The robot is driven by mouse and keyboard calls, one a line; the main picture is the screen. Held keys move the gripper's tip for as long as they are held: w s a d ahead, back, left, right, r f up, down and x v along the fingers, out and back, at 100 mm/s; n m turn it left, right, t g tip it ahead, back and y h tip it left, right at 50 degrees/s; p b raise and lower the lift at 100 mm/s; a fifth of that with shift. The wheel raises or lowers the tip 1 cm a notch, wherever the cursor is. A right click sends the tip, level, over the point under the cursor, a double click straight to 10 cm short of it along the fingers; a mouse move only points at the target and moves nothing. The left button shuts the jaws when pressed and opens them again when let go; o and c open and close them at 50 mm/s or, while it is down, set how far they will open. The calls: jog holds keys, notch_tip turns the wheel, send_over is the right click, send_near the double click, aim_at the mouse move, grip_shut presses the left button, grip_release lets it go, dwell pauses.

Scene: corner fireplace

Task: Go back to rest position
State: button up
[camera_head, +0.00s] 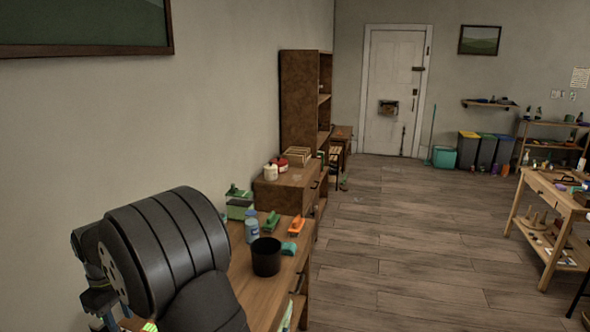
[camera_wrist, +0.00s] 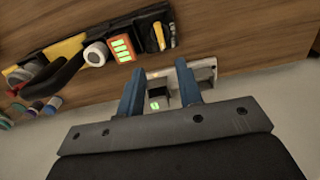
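My gripper (camera_wrist: 157,82) shows in the wrist view with its two blue fingers apart. A pale plate-like thing with a dark block and a small green display (camera_wrist: 155,104) shows between and behind the fingers. I see no clear contact between it and the fingers. In the head view my dark arm fills the lower left, and the fingertips cannot be made out there.
A wooden bench (camera_head: 248,286) beside my arm bears a black cup (camera_head: 266,258), a blue-white can (camera_head: 252,230) and orange and green tools. In the wrist view, a dark tool holder (camera_wrist: 88,57) lies close by on wood. Open floor (camera_head: 400,230) lies to the right.

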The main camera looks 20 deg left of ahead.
notch_tip(320, 180, up, 6)
jog(key=f, duration=0.1)
notch_tip(320, 180, down, 17)
jog(key=shift+r, duration=0.2)
jog(key=shift+f, duration=0.35)
jog(key=n, duration=0.5)
jog(key=shift+r, duration=0.1)
jog(key=shift+n, duration=2.5)
notch_tip(320, 180, up, 17)
jog(key=m, duration=0.9)
notch_tip(320, 180, down, 17)
jog(key=shift+f, duration=0.1)
